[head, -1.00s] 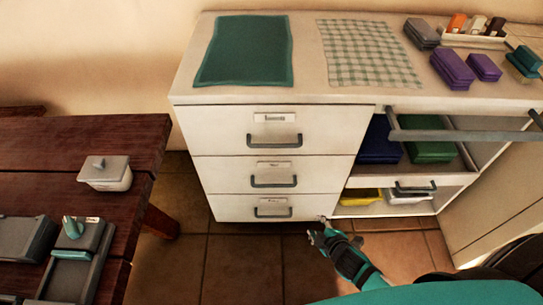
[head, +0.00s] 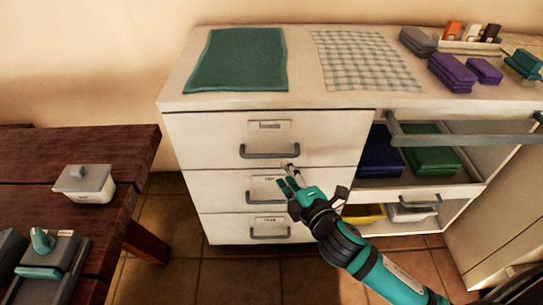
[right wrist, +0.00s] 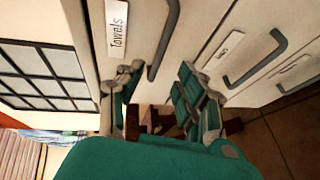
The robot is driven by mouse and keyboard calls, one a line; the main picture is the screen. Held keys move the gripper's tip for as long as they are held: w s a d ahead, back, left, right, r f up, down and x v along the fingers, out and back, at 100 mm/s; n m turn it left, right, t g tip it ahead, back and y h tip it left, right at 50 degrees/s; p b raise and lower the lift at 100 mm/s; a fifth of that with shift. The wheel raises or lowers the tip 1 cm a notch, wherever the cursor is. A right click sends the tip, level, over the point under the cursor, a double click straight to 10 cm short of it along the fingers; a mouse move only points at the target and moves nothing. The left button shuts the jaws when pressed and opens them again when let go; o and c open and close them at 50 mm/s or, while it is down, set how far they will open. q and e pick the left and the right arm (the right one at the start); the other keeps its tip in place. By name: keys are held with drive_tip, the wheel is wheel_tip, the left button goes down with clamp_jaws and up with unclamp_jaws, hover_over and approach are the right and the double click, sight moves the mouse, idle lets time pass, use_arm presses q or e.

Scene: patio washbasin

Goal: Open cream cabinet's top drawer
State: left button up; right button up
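The cream cabinet (head: 185,104) stands against the wall with its three left drawers shut. Its top drawer (head: 335,130) has a grey bar handle (head: 269,153) below a small label. My right gripper (head: 290,176) is in front of the drawer fronts, just below and right of that handle. In the right wrist view my right gripper (right wrist: 150,85) is open and empty. There the top drawer's handle (right wrist: 165,40), beside a label reading "Towels" (right wrist: 116,28), lies ahead, between the lines of the two fingers, with no clear contact. My left gripper is out of view.
A dark wooden table (head: 120,150) with a lidded white container (head: 85,184) stands at the left. A grey rail (head: 465,140) juts out at the right.

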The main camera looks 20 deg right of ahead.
sight(272, 157)
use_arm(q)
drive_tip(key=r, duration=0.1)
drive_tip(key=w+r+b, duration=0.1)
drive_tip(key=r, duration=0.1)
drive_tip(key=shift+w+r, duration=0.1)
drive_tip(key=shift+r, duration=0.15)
use_arm(e)
drive_tip(key=x, duration=1)
clamp_jaws()
